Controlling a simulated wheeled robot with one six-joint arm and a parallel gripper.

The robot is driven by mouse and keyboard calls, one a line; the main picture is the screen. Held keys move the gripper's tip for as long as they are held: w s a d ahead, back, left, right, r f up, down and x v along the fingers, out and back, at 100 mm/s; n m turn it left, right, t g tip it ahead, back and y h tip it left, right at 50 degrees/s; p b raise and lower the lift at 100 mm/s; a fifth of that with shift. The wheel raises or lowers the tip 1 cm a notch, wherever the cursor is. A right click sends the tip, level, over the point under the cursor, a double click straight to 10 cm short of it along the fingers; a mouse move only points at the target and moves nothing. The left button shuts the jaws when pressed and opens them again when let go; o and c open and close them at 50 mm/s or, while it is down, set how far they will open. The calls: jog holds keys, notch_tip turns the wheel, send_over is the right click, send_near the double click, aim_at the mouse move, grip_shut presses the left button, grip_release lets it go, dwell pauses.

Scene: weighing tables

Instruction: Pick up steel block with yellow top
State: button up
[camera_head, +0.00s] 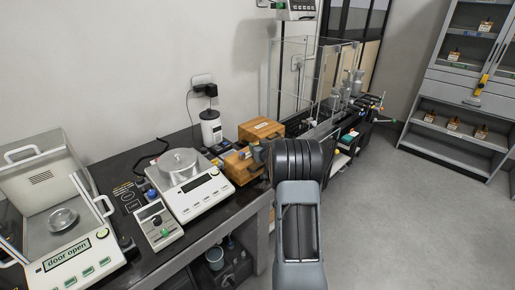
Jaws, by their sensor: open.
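I cannot make out a steel block with a yellow top in the head view. My arm reaches forward from the bottom, and its dark, rounded wrist hides part of the bench edge and a wooden box. My gripper (258,153) shows only as a small part left of the wrist, beside the wooden boxes. It is open, and I see nothing held. Whether it touches a box is hard to tell.
A balance with a round pan (181,164) and a small control box (157,222) stand on the dark bench. An open-door balance (40,180) is at left. Wooden boxes (262,130) and a glass enclosure (297,80) stand farther along. The floor (400,220) at right is clear.

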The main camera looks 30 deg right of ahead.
jog(key=shift+c, duration=0.4)
grip_shut()
